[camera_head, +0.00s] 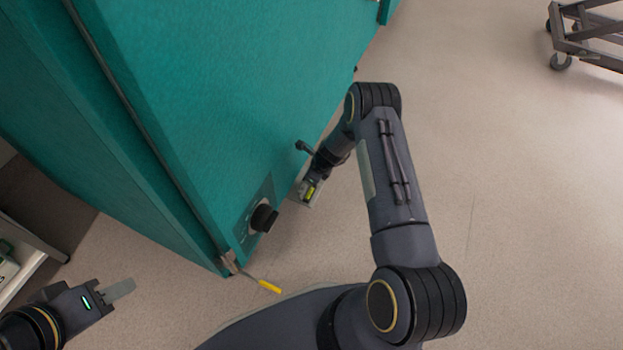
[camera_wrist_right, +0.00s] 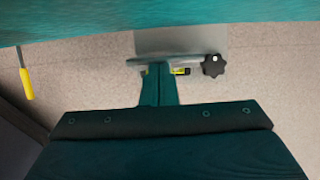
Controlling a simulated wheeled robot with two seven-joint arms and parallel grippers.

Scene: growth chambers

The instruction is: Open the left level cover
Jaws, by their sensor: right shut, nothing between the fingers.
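A large teal growth chamber (camera_head: 215,90) fills the left half of the head view; its teal edge (camera_wrist_right: 160,24) crosses the top of the right wrist view. A black knob (camera_head: 263,217) sits on its face near the lower corner. A yellow-handled latch (camera_head: 268,286) sticks out at that corner; a yellow handle (camera_wrist_right: 26,82) shows at left in the wrist view. I cannot tell which part is the left level cover. My right gripper (camera_head: 308,196) is shut and empty, beside the chamber's right edge. My left gripper (camera_head: 120,289) is at lower left, apart from the chamber; its jaw opening is unclear.
A small black part (camera_head: 304,147) sticks out by the chamber's edge near my right wrist. A black lobed knob (camera_wrist_right: 214,65) shows right of the fingers in the wrist view. A wheeled grey cart (camera_head: 590,35) stands at top right. The floor right of my right arm is clear.

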